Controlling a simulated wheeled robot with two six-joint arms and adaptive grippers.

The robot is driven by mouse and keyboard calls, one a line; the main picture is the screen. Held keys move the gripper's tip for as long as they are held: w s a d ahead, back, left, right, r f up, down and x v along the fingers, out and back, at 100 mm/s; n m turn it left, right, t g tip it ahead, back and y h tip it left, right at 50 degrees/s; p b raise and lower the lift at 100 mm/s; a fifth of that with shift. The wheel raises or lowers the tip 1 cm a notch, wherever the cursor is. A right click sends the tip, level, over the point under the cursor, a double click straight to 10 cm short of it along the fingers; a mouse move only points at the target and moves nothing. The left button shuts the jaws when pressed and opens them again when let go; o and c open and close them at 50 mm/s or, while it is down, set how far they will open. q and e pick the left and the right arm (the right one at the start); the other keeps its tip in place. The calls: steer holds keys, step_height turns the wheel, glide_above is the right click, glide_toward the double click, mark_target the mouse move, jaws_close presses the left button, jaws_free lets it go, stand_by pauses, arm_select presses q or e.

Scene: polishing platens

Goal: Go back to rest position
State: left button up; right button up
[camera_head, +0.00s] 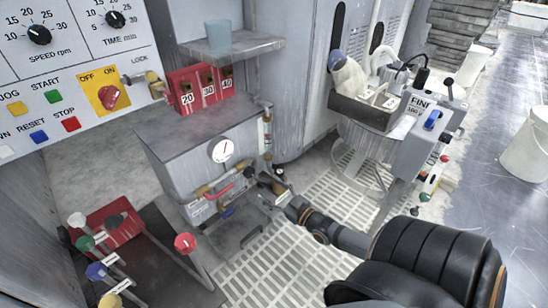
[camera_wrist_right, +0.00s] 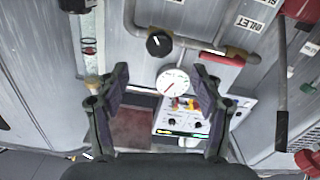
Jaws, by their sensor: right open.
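My right gripper (camera_head: 276,184) reaches in from the lower right in the head view, in front of the grey cabinet (camera_head: 195,140) with the round gauge (camera_head: 222,150). In the right wrist view its two dark fingers stand wide apart, and the right gripper (camera_wrist_right: 160,75) is open with nothing between the fingertips. The white gauge (camera_wrist_right: 172,82) shows behind the gap. I cannot tell whether a finger touches the pipework near it. My left gripper is not in view.
A control panel (camera_head: 75,60) with knobs and buttons is at upper left. Red numbered blocks (camera_head: 205,88) sit under a shelf with a cup (camera_head: 218,36). Levers with coloured knobs (camera_head: 185,242) stand at lower left.

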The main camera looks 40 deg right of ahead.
steer(key=shift+s, duration=0.45)
